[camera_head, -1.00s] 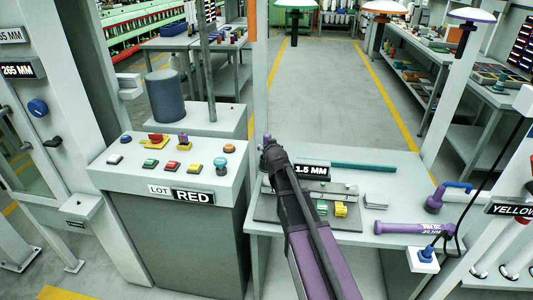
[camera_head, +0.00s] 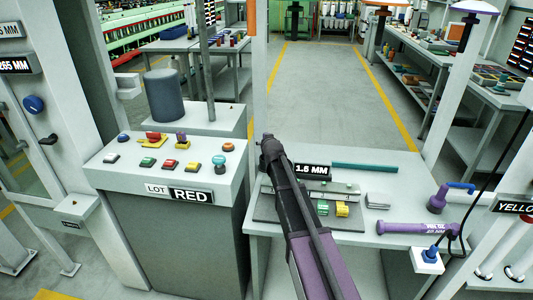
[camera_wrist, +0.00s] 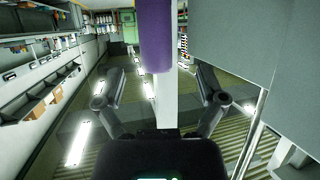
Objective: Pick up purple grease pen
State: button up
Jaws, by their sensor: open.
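In the wrist view a smooth purple cylinder (camera_wrist: 155,36), which looks like the purple grease pen, comes in from the top edge. I see no finger contact. In the head view my gripper (camera_head: 268,147) is at the far left corner of the worktable, in front of a white post; it hides most of what is behind it. A purple cylinder with white lettering (camera_head: 405,228) lies on the table at the right, well away from my gripper.
The worktable (camera_head: 347,230) carries a 1.5 MM sign (camera_head: 312,170), a teal bar (camera_head: 365,167), green and yellow blocks and a purple tool with a blue handle (camera_head: 438,202). The button console (camera_head: 130,175) stands close at left. The aisle beyond is clear.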

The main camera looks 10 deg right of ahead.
jog(key=shift+w, duration=0.1)
jog(key=b+x, duration=0.1)
jog(key=x, duration=0.1)
jog(key=b+x, duration=0.1)
jog(key=x, duration=0.2)
jog(key=shift+d, duration=0.2)
dwell(0.4)
grip_shut()
